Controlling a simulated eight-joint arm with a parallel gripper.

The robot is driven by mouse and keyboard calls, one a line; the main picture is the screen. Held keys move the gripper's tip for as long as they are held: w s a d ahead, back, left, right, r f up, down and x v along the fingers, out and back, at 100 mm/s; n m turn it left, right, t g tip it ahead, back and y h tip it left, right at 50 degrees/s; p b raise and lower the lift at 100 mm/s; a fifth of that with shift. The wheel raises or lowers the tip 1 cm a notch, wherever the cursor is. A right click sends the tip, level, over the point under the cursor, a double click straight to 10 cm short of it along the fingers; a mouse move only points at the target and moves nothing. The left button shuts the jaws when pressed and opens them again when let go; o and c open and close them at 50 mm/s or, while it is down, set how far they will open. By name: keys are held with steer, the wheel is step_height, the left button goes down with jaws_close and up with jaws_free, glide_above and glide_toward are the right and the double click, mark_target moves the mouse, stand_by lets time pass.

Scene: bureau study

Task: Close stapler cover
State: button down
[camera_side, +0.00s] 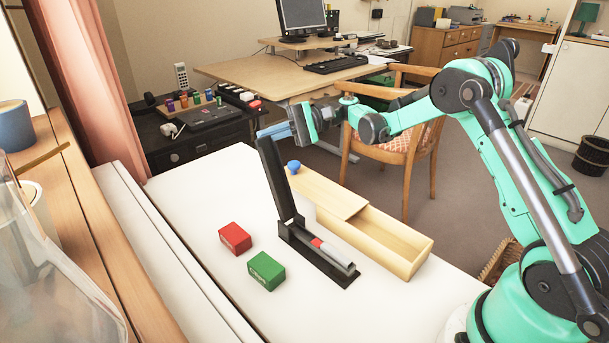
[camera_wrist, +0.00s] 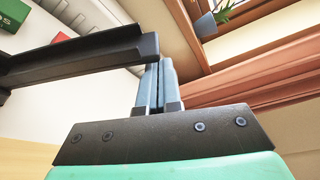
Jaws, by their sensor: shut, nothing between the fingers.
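The black stapler stands on the white table, its base (camera_side: 318,256) lying flat with a silver and red staple channel. Its long black cover (camera_side: 276,182) is swung up, nearly upright and leaning a little left. My gripper (camera_side: 274,131) is shut and empty, with its blue-grey fingertips at the top end of the cover. In the wrist view the shut fingers (camera_wrist: 157,88) are beside the end of the cover (camera_wrist: 85,58), which reaches in from the left. I cannot tell whether they touch it.
A red box (camera_side: 235,238) and a green box (camera_side: 266,271) lie left of the stapler. A wooden box (camera_side: 405,262) with a partly slid lid and a blue knob (camera_side: 294,166) is just right and behind. The white tabletop (camera_side: 190,195) is clear at the back left.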

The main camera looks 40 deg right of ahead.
steer(key=shift+s, duration=0.1)
steer(key=shift+s+r+n, duration=0.35)
steer(key=shift+s+n, duration=0.15)
steer(key=shift+s, duration=0.15)
steer(key=s+f+n+t+y, duration=0.1)
steer(key=s+n, duration=0.5)
steer(key=s, duration=0.8)
steer(key=shift+s+y, duration=0.2)
steer(key=shift+y, duration=0.4)
